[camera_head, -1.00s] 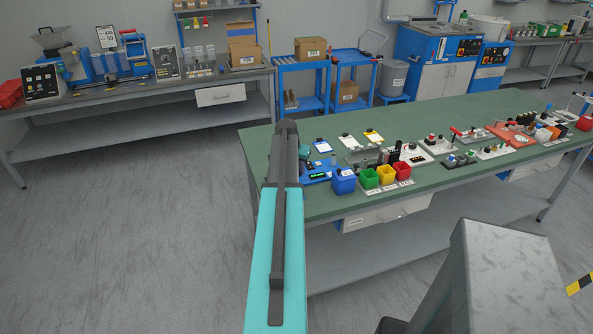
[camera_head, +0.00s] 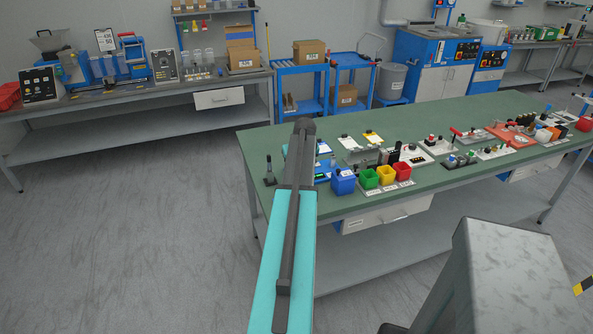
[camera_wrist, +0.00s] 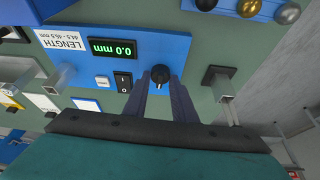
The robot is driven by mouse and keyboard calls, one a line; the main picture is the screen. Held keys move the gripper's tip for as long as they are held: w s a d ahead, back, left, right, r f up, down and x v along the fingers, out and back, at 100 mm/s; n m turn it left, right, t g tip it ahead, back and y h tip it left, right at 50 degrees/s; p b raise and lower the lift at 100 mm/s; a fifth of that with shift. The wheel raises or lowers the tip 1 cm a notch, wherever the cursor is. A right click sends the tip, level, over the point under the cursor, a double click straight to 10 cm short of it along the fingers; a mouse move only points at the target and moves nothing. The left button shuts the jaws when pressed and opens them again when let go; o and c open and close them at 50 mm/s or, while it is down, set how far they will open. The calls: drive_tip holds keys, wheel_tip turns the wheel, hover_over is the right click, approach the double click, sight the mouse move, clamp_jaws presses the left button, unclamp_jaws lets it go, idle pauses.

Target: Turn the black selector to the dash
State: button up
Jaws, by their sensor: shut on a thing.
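The black selector (camera_wrist: 161,74) is a round knob on a blue panel (camera_wrist: 120,20) in the wrist view, with a small pale mark on its near side. My gripper (camera_wrist: 163,82) has one finger on each side of the knob and is shut on it. No dash beside the knob can be made out. A black rocker switch (camera_wrist: 123,81) with white marks sits left of the knob. In the head view the blue device (camera_head: 322,174) is partly hidden behind my arm, and my fingers and the selector cannot be seen.
The panel also bears a green display (camera_wrist: 110,48) reading 0.0 mm and a pale button (camera_wrist: 102,81). A dark post with a square top (camera_wrist: 216,77) stands close to the right. Blue, green, yellow and red bins (camera_head: 370,178) stand nearby on the green table (camera_head: 480,110).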

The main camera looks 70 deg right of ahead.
drive_tip(key=shift+n, duration=0.3)
drive_tip(key=o, duration=1)
drive_tip(key=shift+r, duration=0.15)
drive_tip(key=shift+b+v, duration=1.3)
drive_tip(key=shift+v, duration=5.5)
drive_tip(key=shift+d, duration=0.15)
